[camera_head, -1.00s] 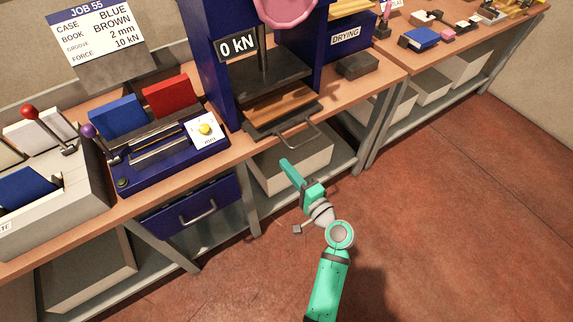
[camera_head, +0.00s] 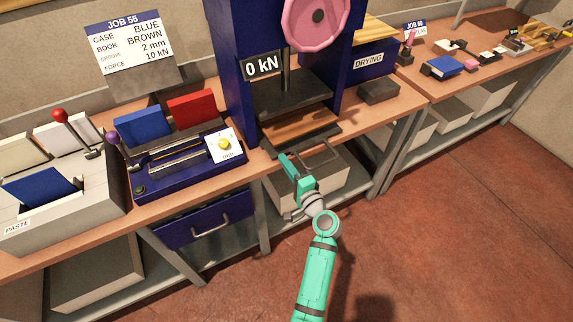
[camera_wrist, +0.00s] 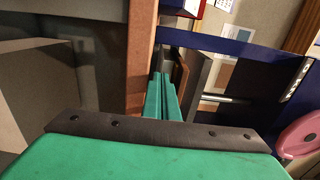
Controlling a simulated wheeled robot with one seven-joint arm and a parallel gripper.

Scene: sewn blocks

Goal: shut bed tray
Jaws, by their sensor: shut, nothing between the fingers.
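The bed tray (camera_head: 303,137) is a dark slab at the foot of the blue press, with a brown wooden board (camera_head: 300,122) on it. Its bar handle (camera_head: 325,165) sticks out beyond the bench edge, and the tray reaches forward of the press frame. My green gripper (camera_head: 286,160) is shut and empty, just in front of the tray's left front part, left of the handle. I cannot tell whether it touches. In the wrist view the fingers (camera_wrist: 162,92) lie together, pointing towards the bench edge and press.
The pink press wheel (camera_head: 316,18) and the "0 kN" sign (camera_head: 262,66) are above. A blue grooving device (camera_head: 185,165) stands left on the bench. A blue drawer (camera_head: 208,228) and a pale box (camera_head: 318,185) are below. The floor at right is clear.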

